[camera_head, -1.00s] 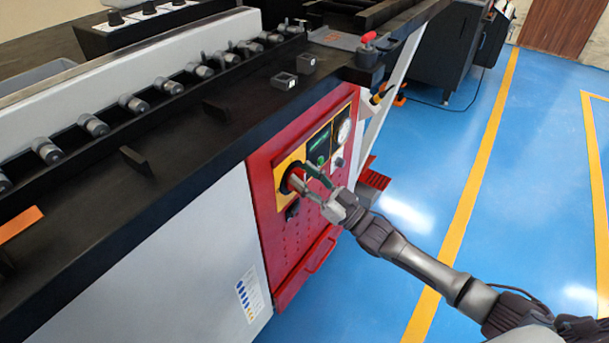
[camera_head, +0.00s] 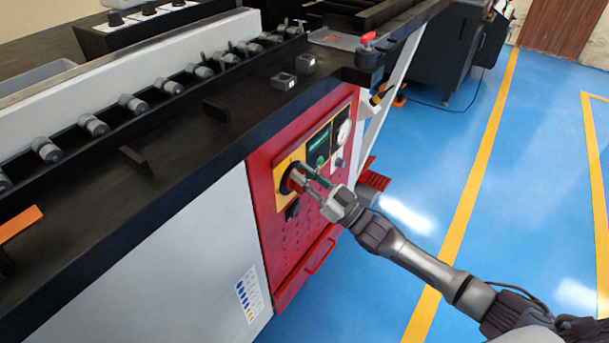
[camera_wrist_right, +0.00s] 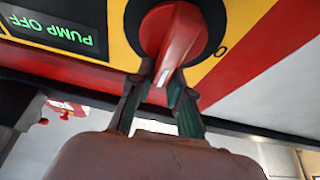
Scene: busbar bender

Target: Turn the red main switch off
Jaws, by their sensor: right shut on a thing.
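The red main switch (camera_wrist_right: 173,45) is a rotary knob on a black disc with a yellow plate, on the red front panel (camera_head: 270,225) of the machine. In the head view the switch (camera_head: 291,179) is partly hidden by the fingers. My right gripper (camera_head: 301,178) reaches it from the right and is shut on the knob's handle. In the right wrist view its two fingertips (camera_wrist_right: 161,85) sit on either side of the handle, which slants down to the left. A "0" mark shows on the plate to the right of the knob. My left gripper is not in view.
A green-lit display (camera_head: 319,146) sits beside the switch; in the wrist view the display (camera_wrist_right: 58,30) reads "PUMP OFF". A round gauge (camera_head: 342,132) is further right. The black machine table (camera_head: 180,150) overhangs the panel.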

